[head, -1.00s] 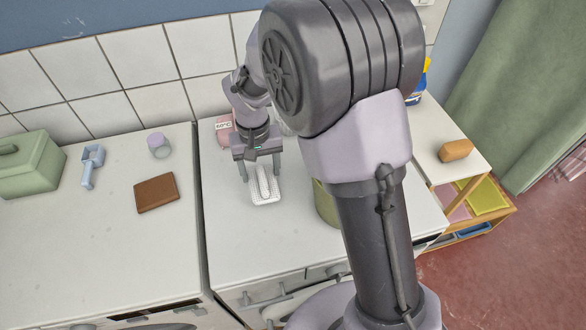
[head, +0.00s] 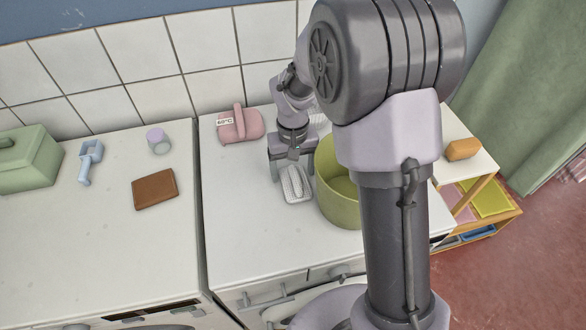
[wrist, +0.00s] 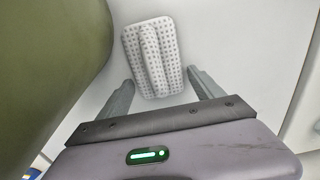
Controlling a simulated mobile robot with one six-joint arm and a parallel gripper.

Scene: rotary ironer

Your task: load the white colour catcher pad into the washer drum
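The white dotted pad (head: 298,190), with a raised ridge along its middle, is at my gripper (head: 291,172) above the right-hand white machine top (head: 245,230). No drum opening is clearly visible; the machine fronts are mostly cut off or hidden by my arm.
An olive-green bin (head: 335,203) stands just right of the pad. A pink 60°C box (head: 240,126) is behind left. On the left top are a brown wallet-like block (head: 155,189), a lilac cup (head: 158,141), a blue scoop (head: 89,160) and a green box (head: 30,160).

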